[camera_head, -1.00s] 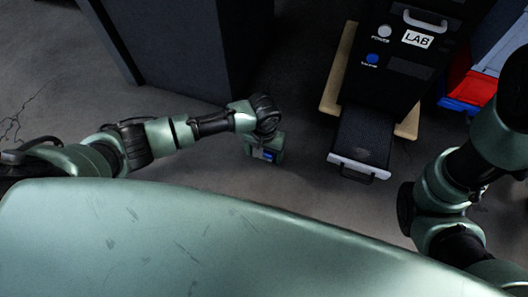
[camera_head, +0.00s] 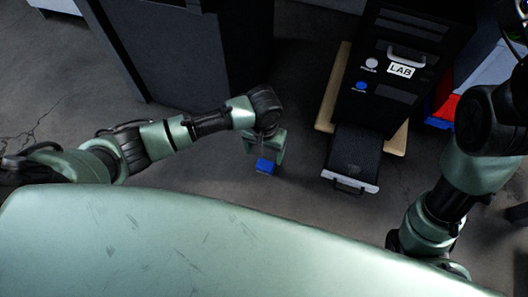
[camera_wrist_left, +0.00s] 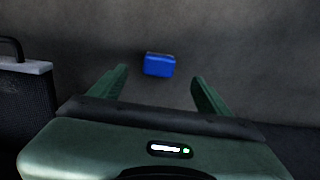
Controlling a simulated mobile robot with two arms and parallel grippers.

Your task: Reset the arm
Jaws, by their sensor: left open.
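My left gripper (camera_head: 265,155) points down in front of my body in the head view. In the left wrist view its two green fingers (camera_wrist_left: 159,84) are spread wide apart. A small blue block (camera_head: 265,167) shows at the fingertips in the head view. The blue block (camera_wrist_left: 158,65) also shows in the left wrist view, between and beyond the fingertips, with a gap on each side. I cannot tell whether it rests on the floor. My right arm (camera_head: 465,170) comes in at the right, but its gripper does not show clearly.
A black machine labelled LAB (camera_head: 385,75) with a low front tray (camera_head: 355,160) stands on a wooden base (camera_head: 328,118) to the right. A dark cabinet (camera_head: 185,50) stands behind my left arm. Red and blue bins (camera_head: 446,106) are at the right. Grey floor (camera_head: 215,165) lies between.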

